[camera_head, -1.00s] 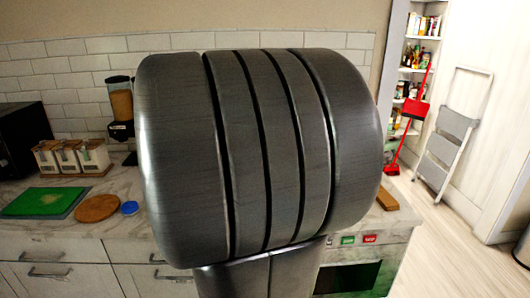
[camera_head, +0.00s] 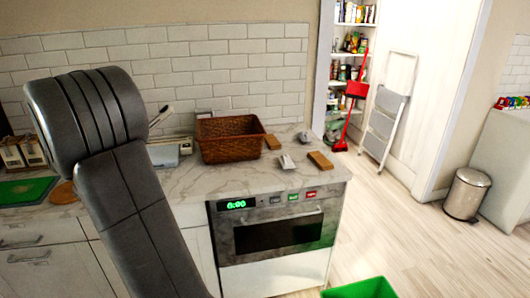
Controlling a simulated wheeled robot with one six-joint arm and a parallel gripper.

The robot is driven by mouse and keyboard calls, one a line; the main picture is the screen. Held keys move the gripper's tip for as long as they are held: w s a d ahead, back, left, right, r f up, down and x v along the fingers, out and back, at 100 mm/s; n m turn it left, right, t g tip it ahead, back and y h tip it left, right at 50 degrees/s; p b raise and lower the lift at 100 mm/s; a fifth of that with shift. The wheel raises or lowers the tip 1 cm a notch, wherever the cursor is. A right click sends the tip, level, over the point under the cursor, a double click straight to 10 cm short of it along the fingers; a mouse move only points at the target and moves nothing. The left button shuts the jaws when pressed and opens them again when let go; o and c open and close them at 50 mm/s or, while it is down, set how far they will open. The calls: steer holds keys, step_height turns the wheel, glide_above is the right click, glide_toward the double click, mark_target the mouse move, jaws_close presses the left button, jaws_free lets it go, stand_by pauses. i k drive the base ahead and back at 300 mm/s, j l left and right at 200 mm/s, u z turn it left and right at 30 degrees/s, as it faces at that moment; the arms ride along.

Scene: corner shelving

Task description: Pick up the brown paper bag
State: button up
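No brown paper bag can be made out in the current view. My own dark grey arm fills the left part of the picture in front of the counter. My gripper is out of the picture, so whether it is open or holds anything does not show.
A marble counter (camera_head: 232,182) holds a brown wicker basket (camera_head: 229,140), a wooden block (camera_head: 320,161) and a green board (camera_head: 25,190). An oven (camera_head: 277,236) is below. A green bin (camera_head: 362,288) stands at the bottom edge, a metal trash can (camera_head: 467,194) at right. Floor between is clear.

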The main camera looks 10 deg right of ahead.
mark_target(271, 140)
steer(key=k+z, duration=0.35)
steer(key=z, duration=0.15)
steer(key=k+l+z, duration=0.2)
steer(key=z, duration=0.3)
steer(key=i+j+z, duration=0.65)
steer(key=i+j, duration=1.05)
steer(key=j, duration=0.15)
